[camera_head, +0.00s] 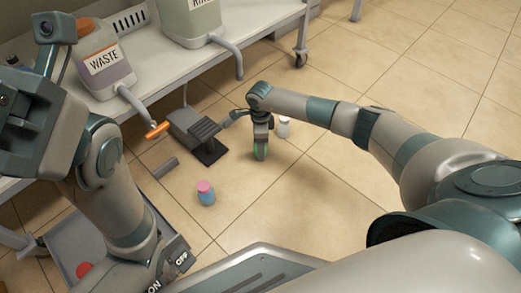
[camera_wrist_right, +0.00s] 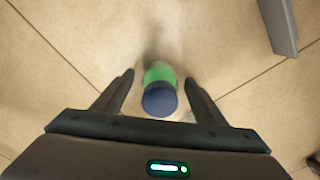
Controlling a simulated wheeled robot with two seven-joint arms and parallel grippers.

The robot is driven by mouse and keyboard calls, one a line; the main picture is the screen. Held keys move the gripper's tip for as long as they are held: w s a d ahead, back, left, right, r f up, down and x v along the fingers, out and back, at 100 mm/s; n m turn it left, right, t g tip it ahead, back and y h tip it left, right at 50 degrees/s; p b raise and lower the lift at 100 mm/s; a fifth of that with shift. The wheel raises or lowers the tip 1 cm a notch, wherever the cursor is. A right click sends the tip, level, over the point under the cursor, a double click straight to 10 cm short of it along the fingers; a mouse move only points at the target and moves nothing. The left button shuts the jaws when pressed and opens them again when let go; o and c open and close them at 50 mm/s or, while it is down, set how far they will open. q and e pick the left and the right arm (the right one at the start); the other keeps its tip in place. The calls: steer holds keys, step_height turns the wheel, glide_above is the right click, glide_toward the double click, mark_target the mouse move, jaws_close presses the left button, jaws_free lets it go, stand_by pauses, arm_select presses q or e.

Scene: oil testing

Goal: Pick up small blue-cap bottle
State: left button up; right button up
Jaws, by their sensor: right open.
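A small bottle with a dark blue cap and a green body (camera_wrist_right: 159,98) stands between the fingers of my right gripper (camera_wrist_right: 159,78) in the right wrist view. The fingers are open, one on each side, with gaps to the bottle. In the head view my right gripper (camera_head: 261,148) points down close to the floor, and only a bit of green shows at its fingers. My left arm is at the left of the head view; its fingers are not seen.
A pink-capped blue bottle (camera_head: 206,194) and a white bottle (camera_head: 284,127) stand on the floor nearby. A grey-black pedal device (camera_head: 195,132) lies left of my right gripper. A WASTE container (camera_head: 103,62) stands on the bench (camera_head: 165,62). The floor at right is clear.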

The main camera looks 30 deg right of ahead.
steer(key=shift+f, duration=0.55)
steer(key=shift+c, duration=0.2)
steer(key=c, duration=1.2)
steer(key=shift+c, duration=0.2)
